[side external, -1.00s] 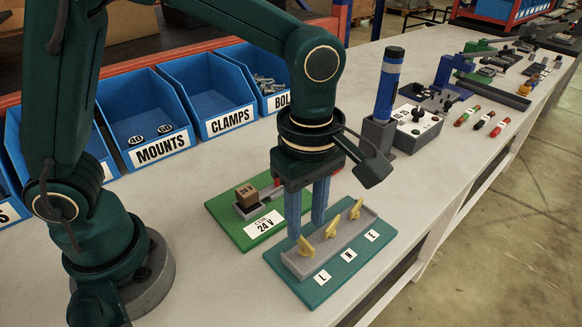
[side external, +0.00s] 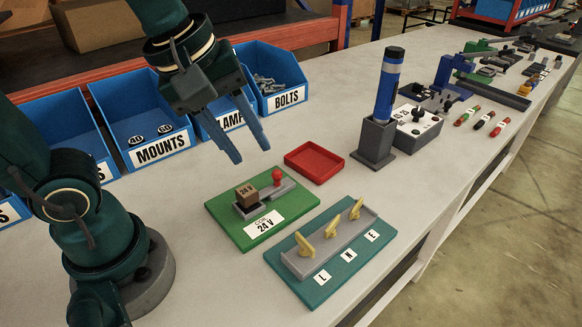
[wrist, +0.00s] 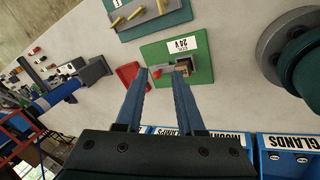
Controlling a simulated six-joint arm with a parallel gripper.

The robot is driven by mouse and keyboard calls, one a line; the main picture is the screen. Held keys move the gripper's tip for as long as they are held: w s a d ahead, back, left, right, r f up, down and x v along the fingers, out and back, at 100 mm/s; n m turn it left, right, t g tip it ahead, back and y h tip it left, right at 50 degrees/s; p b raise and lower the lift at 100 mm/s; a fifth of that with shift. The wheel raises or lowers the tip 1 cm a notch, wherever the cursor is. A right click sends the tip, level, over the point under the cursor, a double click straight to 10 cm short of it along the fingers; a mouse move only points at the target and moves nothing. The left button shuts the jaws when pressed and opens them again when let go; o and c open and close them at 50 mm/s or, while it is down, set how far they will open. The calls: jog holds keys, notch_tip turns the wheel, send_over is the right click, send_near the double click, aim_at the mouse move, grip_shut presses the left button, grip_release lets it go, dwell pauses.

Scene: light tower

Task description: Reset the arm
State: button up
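My gripper (side external: 252,143) is raised above the bench in front of the blue bins. Its two blue fingers are apart with nothing between them, as the wrist view (wrist: 160,82) also shows. The green board (side external: 236,229) marked 24 V carries a brown 24 V block (side external: 247,195) and a red knob (side external: 276,176).
A red tray (side external: 314,163) lies behind the green board. A blue light tower (side external: 386,91) stands in a grey base beside a grey switch box (side external: 417,130). Blue bins, including the MOUNTS bin (side external: 163,150), line the back. The bench front is open.

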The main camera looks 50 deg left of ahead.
jog(key=s+m, duration=0.1)
jog(key=m, duration=0.3)
jog(key=s+a+f+m, duration=0.1)
jog(key=s+m, duration=0.1)
jog(key=m, duration=0.2)
jog(key=s+a+f+m+t, duration=0.1)
jog(key=m, duration=0.4)
jog(key=shift+s+a+f+y, duration=0.2)
jog(key=shift+s+a+y, duration=0.05)
jog(key=shift+y, duration=0.05)
